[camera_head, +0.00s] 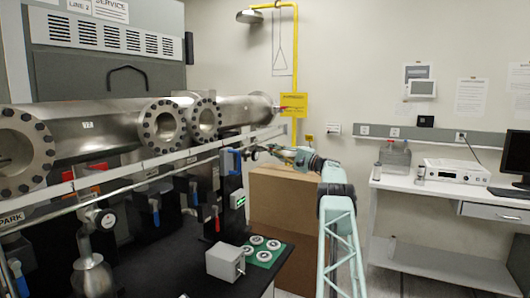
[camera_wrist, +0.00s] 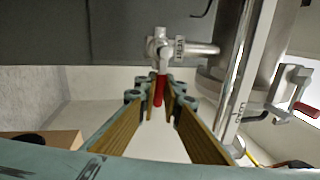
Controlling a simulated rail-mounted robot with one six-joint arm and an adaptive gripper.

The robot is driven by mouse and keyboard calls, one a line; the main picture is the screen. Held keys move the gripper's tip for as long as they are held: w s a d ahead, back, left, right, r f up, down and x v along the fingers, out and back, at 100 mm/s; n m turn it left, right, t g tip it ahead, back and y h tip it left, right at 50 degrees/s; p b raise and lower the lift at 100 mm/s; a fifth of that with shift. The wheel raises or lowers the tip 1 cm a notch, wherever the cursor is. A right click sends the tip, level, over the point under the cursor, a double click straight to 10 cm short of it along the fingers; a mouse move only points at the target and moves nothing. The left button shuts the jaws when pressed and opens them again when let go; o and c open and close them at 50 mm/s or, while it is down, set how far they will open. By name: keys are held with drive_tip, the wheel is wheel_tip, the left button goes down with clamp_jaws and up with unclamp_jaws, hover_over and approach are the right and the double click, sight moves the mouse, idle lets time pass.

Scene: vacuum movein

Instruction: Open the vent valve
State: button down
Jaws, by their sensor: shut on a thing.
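In the wrist view a small metal valve (camera_wrist: 159,45) with a red lever handle (camera_wrist: 159,90) sits on a short pipe. In the head view my gripper (camera_head: 272,150) is at the right end of the steel pipe line, above a cardboard box. The handle is too small to make out there.
A large steel vacuum tube (camera_head: 90,135) with bolted flanges runs along the left. A cardboard box (camera_head: 285,215) stands below my gripper. A metal rail (camera_wrist: 235,90) and another red-tipped handle (camera_wrist: 306,109) are to the right in the wrist view. A desk (camera_head: 440,190) stands at right.

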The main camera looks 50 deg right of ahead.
drive_tip(key=shift+r+n+y, duration=0.35)
drive_tip(key=shift+n+y, duration=0.05)
drive_tip(key=shift+n, duration=0.6)
drive_tip(key=shift+r, duration=0.1)
drive_tip(key=shift+r, duration=0.15)
drive_tip(key=c, duration=2.8)
unclamp_jaws()
drive_tip(key=shift+s, duration=0.1)
drive_tip(key=shift+s+f, duration=0.1)
drive_tip(key=shift+f, duration=0.1)
drive_tip(key=shift+v, duration=5.8)
